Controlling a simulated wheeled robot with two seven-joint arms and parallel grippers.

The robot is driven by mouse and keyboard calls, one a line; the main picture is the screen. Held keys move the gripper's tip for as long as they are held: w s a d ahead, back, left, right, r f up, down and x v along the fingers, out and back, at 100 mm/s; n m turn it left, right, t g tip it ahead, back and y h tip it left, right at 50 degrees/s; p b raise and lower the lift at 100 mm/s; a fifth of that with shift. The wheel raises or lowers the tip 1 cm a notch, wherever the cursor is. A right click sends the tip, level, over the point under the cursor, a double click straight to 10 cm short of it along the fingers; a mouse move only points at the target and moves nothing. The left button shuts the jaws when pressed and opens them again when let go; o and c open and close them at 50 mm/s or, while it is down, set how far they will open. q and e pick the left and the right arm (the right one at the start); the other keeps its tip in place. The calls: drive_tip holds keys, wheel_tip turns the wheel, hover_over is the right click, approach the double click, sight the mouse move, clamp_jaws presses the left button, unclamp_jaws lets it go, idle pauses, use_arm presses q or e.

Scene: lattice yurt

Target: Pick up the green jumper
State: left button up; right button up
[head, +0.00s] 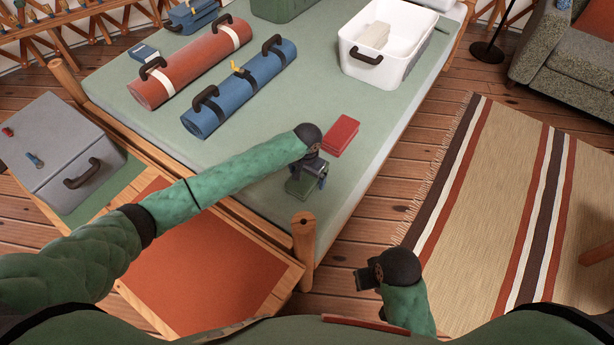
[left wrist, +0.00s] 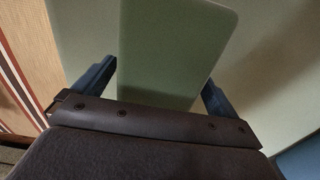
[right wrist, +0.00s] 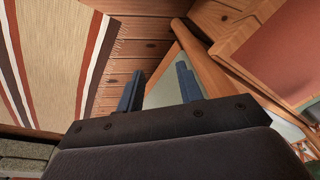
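The green jumper (head: 299,188) is a small folded green block on the pale green bed top, near the bed's front corner. My left gripper (head: 313,172) is over it, pointing down, and hides part of it. In the left wrist view the jumper (left wrist: 172,55) lies between the two open fingers (left wrist: 155,92). A gap shows on the right finger's side, and I cannot tell how far down the fingers reach beside it. My right gripper (head: 366,279) is away from the bed, over the floor. In the right wrist view its fingers (right wrist: 158,90) are apart and empty.
A red folded item (head: 341,134) lies just behind the jumper. A wooden bed post (head: 303,238) stands close in front. Blue (head: 240,88) and red (head: 190,62) rolls and a white bin (head: 352,67) are farther back. A grey box (head: 55,150) is at left.

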use_arm(q)
drive_tip(key=c, duration=1)
drive_tip(key=shift+o, duration=0.2)
drive_tip(key=shift+r, duration=0.1)
